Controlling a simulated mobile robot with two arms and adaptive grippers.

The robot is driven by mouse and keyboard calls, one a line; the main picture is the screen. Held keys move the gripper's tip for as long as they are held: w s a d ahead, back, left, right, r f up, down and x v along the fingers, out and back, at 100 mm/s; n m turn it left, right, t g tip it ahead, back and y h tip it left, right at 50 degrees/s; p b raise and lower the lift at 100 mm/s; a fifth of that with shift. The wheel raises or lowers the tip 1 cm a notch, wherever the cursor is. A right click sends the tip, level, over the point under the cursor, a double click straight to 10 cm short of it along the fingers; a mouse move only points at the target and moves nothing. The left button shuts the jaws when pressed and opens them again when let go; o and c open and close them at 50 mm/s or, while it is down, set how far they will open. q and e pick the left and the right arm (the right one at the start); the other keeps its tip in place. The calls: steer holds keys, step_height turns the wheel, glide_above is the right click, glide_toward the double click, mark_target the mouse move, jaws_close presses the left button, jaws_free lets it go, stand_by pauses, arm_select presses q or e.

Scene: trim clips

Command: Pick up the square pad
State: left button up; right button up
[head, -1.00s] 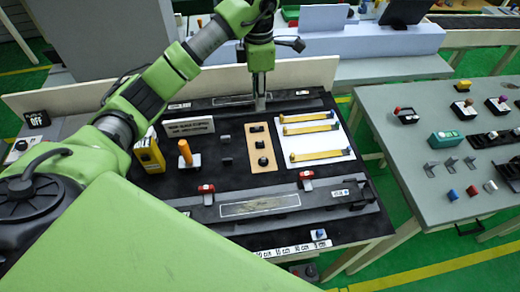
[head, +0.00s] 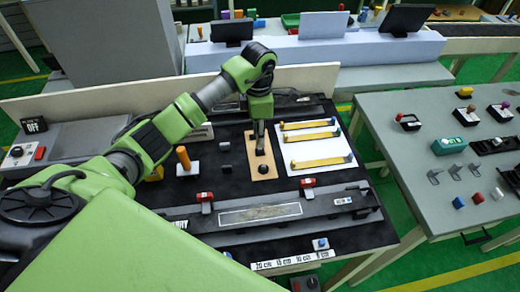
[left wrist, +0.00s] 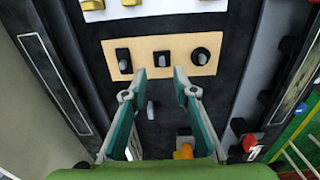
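A tan board (head: 265,174) holds three dark pads in a row; it also shows in the left wrist view (left wrist: 185,42). There, the middle pad (left wrist: 163,58) looks square, the left pad (left wrist: 124,58) looks like a taller rectangle, and the right pad (left wrist: 201,56) is round. My left gripper (head: 260,151) points down over the board and hides part of the row. In the left wrist view its fingers (left wrist: 160,74) are apart with nothing between them, and the square pad shows just beyond the gap. My right gripper is in neither view.
A white board (head: 318,165) with yellow strips lies right of the tan board. An orange post (head: 183,157) stands to the left. A grey rail (head: 260,216) with red clips runs in front. A second table (head: 425,190) stands at the right.

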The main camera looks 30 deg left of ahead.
mark_target(260, 151)
arm_select(q)
steer(key=shift+s+d+f+p, duration=0.1)
steer(key=shift+d+f+p, duration=0.05)
steer(key=shift+f+p, duration=0.2)
step_height(260, 151, down, 4)
steer(key=shift+d+r+p, duration=0.1)
steer(key=shift+r+p, duration=0.15)
steer(key=shift+p, duration=0.6)
steer(key=shift+f, duration=0.45)
jaws_close()
